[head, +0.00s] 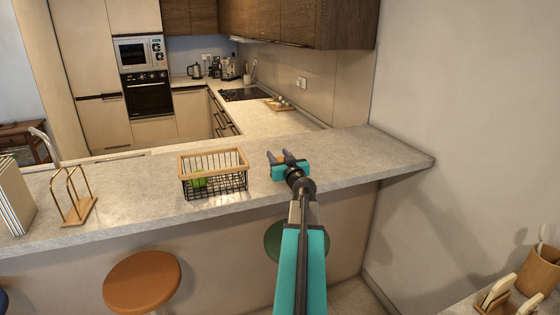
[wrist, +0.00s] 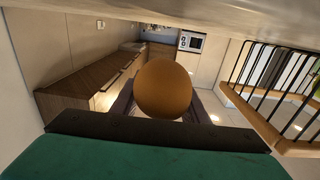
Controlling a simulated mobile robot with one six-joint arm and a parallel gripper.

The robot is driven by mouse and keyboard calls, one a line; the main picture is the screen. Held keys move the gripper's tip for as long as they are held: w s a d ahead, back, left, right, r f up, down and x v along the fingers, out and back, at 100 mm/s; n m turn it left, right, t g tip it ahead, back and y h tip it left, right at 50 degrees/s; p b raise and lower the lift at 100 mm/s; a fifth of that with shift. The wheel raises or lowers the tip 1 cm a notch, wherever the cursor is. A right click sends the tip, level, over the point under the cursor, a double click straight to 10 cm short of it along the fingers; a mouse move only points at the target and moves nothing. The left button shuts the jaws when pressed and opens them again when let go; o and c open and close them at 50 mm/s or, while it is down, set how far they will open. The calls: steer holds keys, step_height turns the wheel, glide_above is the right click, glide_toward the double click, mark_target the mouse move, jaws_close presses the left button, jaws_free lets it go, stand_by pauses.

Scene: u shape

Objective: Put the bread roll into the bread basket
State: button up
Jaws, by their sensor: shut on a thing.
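The bread roll (wrist: 164,88) is a round brown thing held between the dark fingers of my gripper (wrist: 164,104) in the wrist view. The bread basket (head: 214,174) is a black wire basket with a light wooden rim, standing on the counter. Something green lies inside it. In the wrist view the basket (wrist: 291,149) shows at the right edge, partly cut off.
The counter (head: 350,165) is clear to the right of my gripper. A gold-wire stand (head: 75,205) and a striped upright thing (head: 14,200) stand left of the basket. An orange stool (head: 142,282) and a green stool (head: 275,240) are below the front edge. A wall (head: 470,120) closes the right.

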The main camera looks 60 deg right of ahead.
mark_target(280, 158)
steer(key=shift+w+d+p, duration=0.3)
steer(key=shift+w+d, duration=0.1)
steer(key=shift+d, duration=0.25)
steer(key=shift+w+d+f, duration=0.1)
steer(key=shift+d+f, duration=0.2)
steer(key=shift+f, duration=0.3)
steer(key=shift+d+f, duration=0.25)
steer(key=shift+f, duration=0.35)
steer(key=shift+f+b, duration=0.3)
steer(key=shift+b, duration=0.15)
steer(key=shift+w+a+f, duration=0.15)
steer(key=shift+w+f, duration=0.05)
steer(key=shift+f+b, duration=0.15)
steer(key=shift+b, duration=0.35)
steer(key=o, duration=1.1)
steer(key=shift+c, duration=0.2)
steer(key=shift+p, duration=1.15)
